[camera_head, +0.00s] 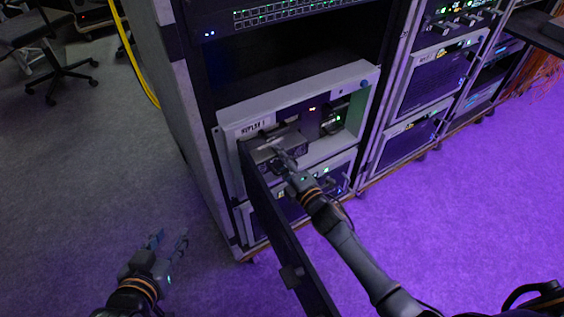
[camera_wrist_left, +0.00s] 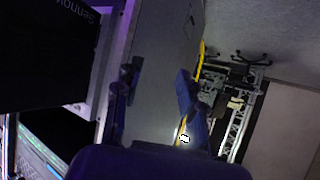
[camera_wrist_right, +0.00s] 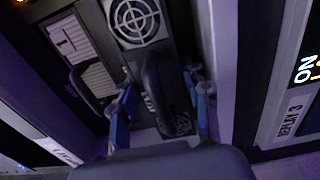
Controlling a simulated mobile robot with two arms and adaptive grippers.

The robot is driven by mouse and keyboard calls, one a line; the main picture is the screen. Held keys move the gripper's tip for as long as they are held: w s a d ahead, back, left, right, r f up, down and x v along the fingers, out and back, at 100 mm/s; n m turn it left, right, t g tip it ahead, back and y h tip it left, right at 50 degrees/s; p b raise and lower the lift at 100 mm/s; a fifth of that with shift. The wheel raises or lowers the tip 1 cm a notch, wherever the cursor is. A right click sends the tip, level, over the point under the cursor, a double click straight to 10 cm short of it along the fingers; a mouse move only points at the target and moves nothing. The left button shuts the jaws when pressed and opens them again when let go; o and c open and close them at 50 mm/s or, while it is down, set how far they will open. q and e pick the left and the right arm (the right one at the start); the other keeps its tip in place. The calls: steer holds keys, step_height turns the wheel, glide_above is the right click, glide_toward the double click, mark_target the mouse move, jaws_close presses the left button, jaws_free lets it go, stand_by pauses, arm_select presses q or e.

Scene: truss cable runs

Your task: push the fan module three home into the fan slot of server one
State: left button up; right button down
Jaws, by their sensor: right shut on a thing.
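Server one (camera_head: 237,112) is a pale-framed unit in the rack, with its front bay exposed. My right gripper (camera_head: 284,161) is at the left part of the bay. In the right wrist view its two fingers (camera_wrist_right: 160,108) are closed around the dark handle of a module, which I take as fan module three (camera_wrist_right: 132,22); it has a round white fan grille. The module is at the bay opening; how deep it sits in its slot is hidden by the gripper and handle. My left gripper (camera_head: 168,248) is empty and open, low over the floor, left of the rack.
A long dark door panel (camera_head: 283,238) swings out from server one's left edge, beside my right forearm. Another module with a pale grille (camera_wrist_right: 98,78) and its own handle sits left of the held one. Carpet (camera_head: 90,170) left of the rack is clear.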

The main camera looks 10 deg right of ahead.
steer(key=shift+w+a+r, duration=0.15)
steer(key=shift+w+a, duration=0.1)
steer(key=shift+w, duration=0.45)
steer(key=shift+w+b, duration=0.2)
steer(key=shift+b, duration=0.1)
arm_select(q)
steer(key=r, duration=0.1)
steer(key=w+r+t, duration=0.2)
steer(key=shift+d+r, duration=0.2)
steer(key=shift+d, duration=0.2)
steer(key=shift+s+f, duration=0.1)
steer(key=shift+f, duration=0.15)
arm_select(e)
steer(key=shift+r, duration=0.1)
arm_select(q)
steer(key=shift+s+f+g, duration=0.15)
steer(key=shift+f+g, duration=0.05)
steer(key=shift+g, duration=0.1)
steer(key=shift+a+f, duration=0.1)
steer(key=shift+f, duration=0.1)
arm_select(e)
steer(key=shift+a, duration=0.1)
arm_select(q)
steer(key=shift+s+a+f+g, duration=0.2)
steer(key=shift+s+f+g, duration=0.1)
steer(key=shift+f, duration=0.1)
arm_select(e)
steer(key=shift+s, duration=0.3)
